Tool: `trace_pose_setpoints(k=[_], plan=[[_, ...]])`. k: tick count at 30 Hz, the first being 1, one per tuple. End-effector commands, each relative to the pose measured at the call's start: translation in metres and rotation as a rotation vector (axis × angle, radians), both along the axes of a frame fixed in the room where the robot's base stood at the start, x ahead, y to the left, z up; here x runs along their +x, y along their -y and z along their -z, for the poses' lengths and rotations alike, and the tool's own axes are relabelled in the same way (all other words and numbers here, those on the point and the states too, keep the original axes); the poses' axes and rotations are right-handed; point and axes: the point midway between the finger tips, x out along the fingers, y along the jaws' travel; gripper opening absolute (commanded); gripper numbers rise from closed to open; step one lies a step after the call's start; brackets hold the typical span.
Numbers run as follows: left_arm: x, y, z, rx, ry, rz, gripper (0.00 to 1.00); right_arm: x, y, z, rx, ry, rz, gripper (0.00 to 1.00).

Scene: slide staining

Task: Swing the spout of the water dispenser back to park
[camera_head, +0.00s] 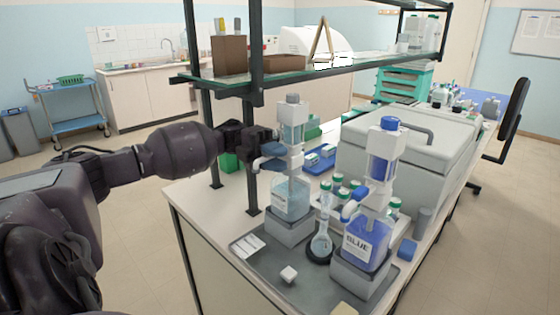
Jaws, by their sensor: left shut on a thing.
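The water dispenser (291,196) is a bottle of pale liquid with a clear upper cylinder and a grey cap. It stands upright on a grey block on the bench. Its blue-grey spout (268,162) points to the left. My left gripper (270,140) comes in from the left at the height of the spout and is shut on the spout's base beside the cylinder. The dark fingers partly hide the contact. My right gripper is not in view.
A dispenser labelled BLUE (366,240) stands to the right, on its own block. A glass shelf (300,72) with dark posts runs above my left gripper. A large grey machine (400,160) stands behind.

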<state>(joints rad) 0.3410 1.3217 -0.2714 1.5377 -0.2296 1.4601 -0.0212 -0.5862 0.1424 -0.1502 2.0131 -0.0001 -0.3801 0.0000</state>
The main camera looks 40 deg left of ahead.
Motion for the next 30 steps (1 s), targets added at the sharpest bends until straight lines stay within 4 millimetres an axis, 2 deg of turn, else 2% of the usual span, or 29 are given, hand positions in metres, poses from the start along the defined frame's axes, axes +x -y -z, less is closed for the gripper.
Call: trace_pose_setpoints(k=[10,11,15,30], plan=[[0.0,0.0002,0.0015,0.001,-0.003,0.001,0.0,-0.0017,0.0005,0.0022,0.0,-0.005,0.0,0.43],[0.0,0.0003,0.0015,0.001,-0.003,0.001,0.3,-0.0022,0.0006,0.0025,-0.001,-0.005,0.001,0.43],[0.0,0.0002,0.0011,0.0,-0.002,0.001,0.52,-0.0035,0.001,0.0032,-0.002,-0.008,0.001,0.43],[0.0,0.0004,-0.0002,0.0,0.0,-0.003,0.52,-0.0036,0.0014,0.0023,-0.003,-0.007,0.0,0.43]])
